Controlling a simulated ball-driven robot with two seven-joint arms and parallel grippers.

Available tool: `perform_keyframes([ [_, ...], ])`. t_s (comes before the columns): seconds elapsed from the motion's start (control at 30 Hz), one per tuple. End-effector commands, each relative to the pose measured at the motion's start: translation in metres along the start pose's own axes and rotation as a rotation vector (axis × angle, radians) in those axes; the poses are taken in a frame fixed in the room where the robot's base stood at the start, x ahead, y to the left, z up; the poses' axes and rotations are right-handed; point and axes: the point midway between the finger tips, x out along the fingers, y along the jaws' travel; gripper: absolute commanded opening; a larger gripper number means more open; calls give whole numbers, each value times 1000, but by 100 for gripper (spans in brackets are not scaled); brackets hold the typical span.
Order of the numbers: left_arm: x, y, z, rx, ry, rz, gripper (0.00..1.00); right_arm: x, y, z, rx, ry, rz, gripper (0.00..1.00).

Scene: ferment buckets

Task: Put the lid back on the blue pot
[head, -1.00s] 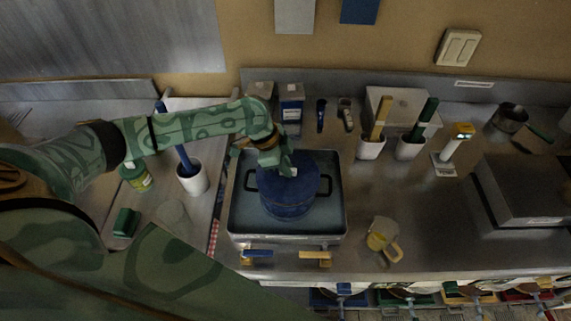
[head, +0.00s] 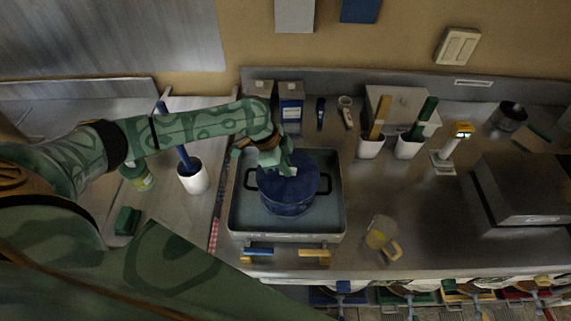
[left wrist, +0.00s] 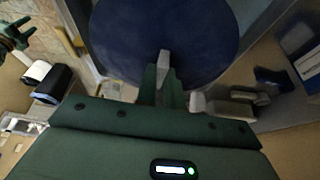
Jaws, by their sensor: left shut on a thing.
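The blue pot (head: 287,207) stands in a shallow grey basin on the steel counter, with dark handles at its left and right. My left gripper (head: 286,171) is over the pot, shut on the small pale knob of the dark blue lid (head: 305,176). In the left wrist view the lid (left wrist: 205,35) is a wide dark disc, and the fingers of my left gripper (left wrist: 163,75) meet at its knob. The lid covers the pot mouth in the head view; I cannot tell whether it touches the rim. A green claw at the left wrist view's upper left looks like my right gripper (left wrist: 17,36).
The grey basin (head: 236,222) surrounds the pot, with blue and yellow handles at its front. A blue box (head: 291,98) stands behind it. A white cup (head: 194,178) stands left.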

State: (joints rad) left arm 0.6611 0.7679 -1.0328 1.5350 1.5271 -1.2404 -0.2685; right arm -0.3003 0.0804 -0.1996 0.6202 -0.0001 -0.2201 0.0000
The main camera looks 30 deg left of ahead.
Motion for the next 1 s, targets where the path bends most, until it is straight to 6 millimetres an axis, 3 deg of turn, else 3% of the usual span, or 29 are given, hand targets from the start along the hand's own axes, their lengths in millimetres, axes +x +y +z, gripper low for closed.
perform_keyframes([
  [0.9, 0, 0, 0, 0, 0, 0, 0, -8, 0, -1, 0, 1, 0, 36],
  [0.93, 0, 0, 0, 0, 0, 0, 18, -8, 0, -1, 0, 1, 0, 36],
  [1.0, 0, 0, 0, 0, 0, -1, 35, -8, 0, -1, -1, 1, 0, 36],
])
